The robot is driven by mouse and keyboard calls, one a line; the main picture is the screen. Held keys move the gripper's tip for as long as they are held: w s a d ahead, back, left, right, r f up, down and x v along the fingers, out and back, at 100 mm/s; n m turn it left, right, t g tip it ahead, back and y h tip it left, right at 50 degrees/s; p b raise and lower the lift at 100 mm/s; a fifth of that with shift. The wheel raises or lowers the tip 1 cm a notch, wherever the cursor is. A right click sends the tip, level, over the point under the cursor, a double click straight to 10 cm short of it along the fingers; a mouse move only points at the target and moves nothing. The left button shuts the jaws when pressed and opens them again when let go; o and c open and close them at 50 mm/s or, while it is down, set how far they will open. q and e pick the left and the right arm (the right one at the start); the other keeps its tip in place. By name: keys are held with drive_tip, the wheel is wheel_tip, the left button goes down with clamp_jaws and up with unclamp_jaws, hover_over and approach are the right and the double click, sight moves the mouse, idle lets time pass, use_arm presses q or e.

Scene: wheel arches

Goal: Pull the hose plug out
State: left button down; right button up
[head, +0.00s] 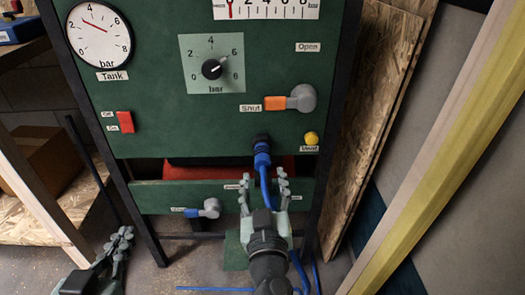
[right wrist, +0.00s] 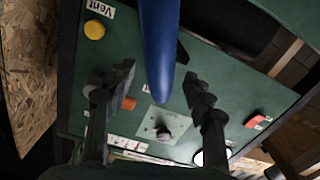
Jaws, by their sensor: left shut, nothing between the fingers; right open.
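The blue hose plug (head: 262,156) sits in a black socket (head: 261,139) at the lower edge of the green panel. A blue hose (head: 265,190) hangs down from it. My right gripper (head: 262,177) is open just below the plug, with one finger on each side of the hose. In the right wrist view a thick blue length (right wrist: 160,50) runs down between the open fingers (right wrist: 160,75); I cannot tell whether it is hose or plug. My left gripper (head: 125,233) is shut and empty at the lower left, away from the panel.
The green panel (head: 160,140) carries a grey lever with an orange grip (head: 290,102), a yellow vent button (head: 312,138), a red switch (head: 125,122) and a pressure knob (head: 212,69). A lower grey-blue valve (head: 206,209) is left of my right gripper. Boards (head: 375,110) lean at the right.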

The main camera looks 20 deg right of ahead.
sight(262, 157)
drive_tip(key=shift+w+r, duration=0.1)
drive_tip(key=shift+w, duration=0.2)
drive_tip(key=shift+w+d, duration=0.1)
drive_tip(key=shift+w, duration=0.2)
drive_tip(key=p+x, duration=0.1)
drive_tip(key=x, duration=0.6)
drive_tip(key=shift+d, duration=0.1)
use_arm(q)
drive_tip(key=a+f+g, duration=0.1)
drive_tip(key=s+a+f+g+y, duration=0.1)
drive_tip(key=f, duration=0.1)
drive_tip(key=a+f, duration=0.1)
drive_tip(key=shift+s+a+f+g+y, duration=0.2)
drive_tip(key=shift+f+g+y, duration=0.1)
drive_tip(key=shift+g+y, duration=0.1)
use_arm(e)
clamp_jaws()
